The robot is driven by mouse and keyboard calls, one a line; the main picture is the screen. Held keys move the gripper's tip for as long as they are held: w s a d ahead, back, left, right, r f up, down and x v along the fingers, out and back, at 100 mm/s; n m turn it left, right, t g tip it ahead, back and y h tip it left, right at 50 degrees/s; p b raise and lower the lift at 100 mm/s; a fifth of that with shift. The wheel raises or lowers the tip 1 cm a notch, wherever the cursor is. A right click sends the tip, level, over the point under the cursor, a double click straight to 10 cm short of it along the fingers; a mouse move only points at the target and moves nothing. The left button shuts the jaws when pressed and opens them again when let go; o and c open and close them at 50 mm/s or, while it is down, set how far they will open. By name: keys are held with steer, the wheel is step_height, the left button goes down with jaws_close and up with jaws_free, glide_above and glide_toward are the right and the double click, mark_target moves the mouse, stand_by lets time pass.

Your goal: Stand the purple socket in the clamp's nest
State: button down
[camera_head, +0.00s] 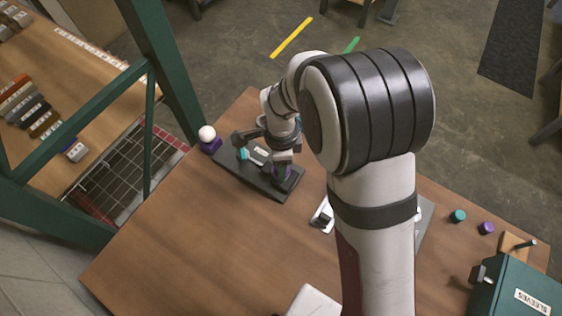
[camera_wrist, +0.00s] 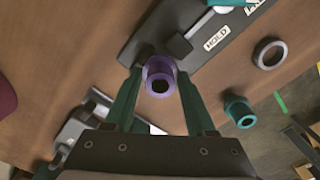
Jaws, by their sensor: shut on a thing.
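The purple socket (camera_wrist: 159,72) is a short hollow tube in the wrist view, its open end facing the camera. My gripper (camera_wrist: 161,80) is shut on it, with one green finger on each side. The clamp (camera_wrist: 200,22) is a dark plate with a HOLD label and a pale lever, and the socket overlaps its near end. In the head view the clamp (camera_head: 238,176) lies on the table, and my gripper (camera_head: 284,164) is over its right end. The nest is hidden, and I cannot tell whether the socket touches the plate.
A white ball on a purple base (camera_head: 208,138) stands at the clamp's left end. A teal cylinder (camera_head: 458,216) and a purple cylinder (camera_head: 486,227) stand at the right, near a green SLEEVES box (camera_head: 522,292). The table's left front is clear.

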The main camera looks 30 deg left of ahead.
steer(key=shift+f, duration=0.35)
stand_by(0.4)
steer(key=shift+c, duration=0.7)
jaws_free()
step_height(320, 180, up, 16)
steer(key=s+d+r+n, duration=0.1)
steer(key=s+d+r, duration=0.1)
steer(key=d, duration=0.7)
steer(key=s+d+r+n, duration=0.1)
steer(key=s+d+r, duration=0.1)
steer(key=d, duration=0.8)
steer(key=s+d+f+n+y, duration=0.1)
steer(key=s+d+f+n, duration=0.1)
steer(key=s+d, duration=0.5)
steer(key=shift+s+f+n+y, duration=0.15)
steer(key=shift+s+n+y, duration=0.3)
steer(key=shift+s, duration=0.45)
